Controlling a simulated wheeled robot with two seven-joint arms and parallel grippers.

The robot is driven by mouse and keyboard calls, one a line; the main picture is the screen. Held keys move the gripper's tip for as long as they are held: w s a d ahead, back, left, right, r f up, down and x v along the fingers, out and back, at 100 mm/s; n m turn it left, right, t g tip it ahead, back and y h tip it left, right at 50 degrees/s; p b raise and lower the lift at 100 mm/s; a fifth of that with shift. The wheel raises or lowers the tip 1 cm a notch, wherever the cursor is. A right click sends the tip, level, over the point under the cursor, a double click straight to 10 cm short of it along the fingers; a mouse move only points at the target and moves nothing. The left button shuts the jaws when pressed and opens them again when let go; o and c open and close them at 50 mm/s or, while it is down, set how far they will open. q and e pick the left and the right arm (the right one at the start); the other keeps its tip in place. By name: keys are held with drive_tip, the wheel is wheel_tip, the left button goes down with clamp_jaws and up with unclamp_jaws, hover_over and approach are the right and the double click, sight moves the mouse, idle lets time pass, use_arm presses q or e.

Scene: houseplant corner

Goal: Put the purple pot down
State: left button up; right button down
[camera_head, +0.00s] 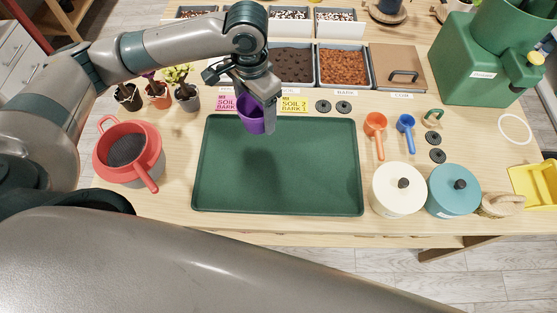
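The purple pot (247,124) hangs above the upper part of the dark green tray (280,205), with a shadow on the tray below it. My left gripper (256,118) reaches in from the left and is shut on the pot, its near finger covering part of the pot's right side. The pot looks roughly upright and raised clear of the tray. My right gripper is out of view; a large grey arm link crosses the bottom of the view.
A red pot-like container (150,178) with a handle stands left of the tray. A cream lidded jar (391,204) and a teal one (441,202) stand right. Soil bins (345,90), label cards (294,105) and small potted plants (187,104) line the back. The tray is empty.

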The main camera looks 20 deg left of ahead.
use_arm(q)
drive_tip(key=s+d+f+p, duration=0.1)
drive_tip(key=s+d+f, duration=0.1)
drive_tip(key=s+d+f+p, duration=0.1)
drive_tip(key=s+d+f, duration=0.1)
drive_tip(key=d, duration=0.1)
drive_tip(key=s+d+f+p, duration=0.1)
drive_tip(key=s+d+f, duration=0.1)
drive_tip(key=d, duration=0.1)
drive_tip(key=shift+s, duration=0.4)
drive_tip(key=shift+a, duration=0.1)
drive_tip(key=shift+f+p, duration=0.65)
drive_tip(key=shift+f, duration=1.35)
drive_tip(key=shift+f, duration=0.1)
drive_tip(key=o, duration=1.1)
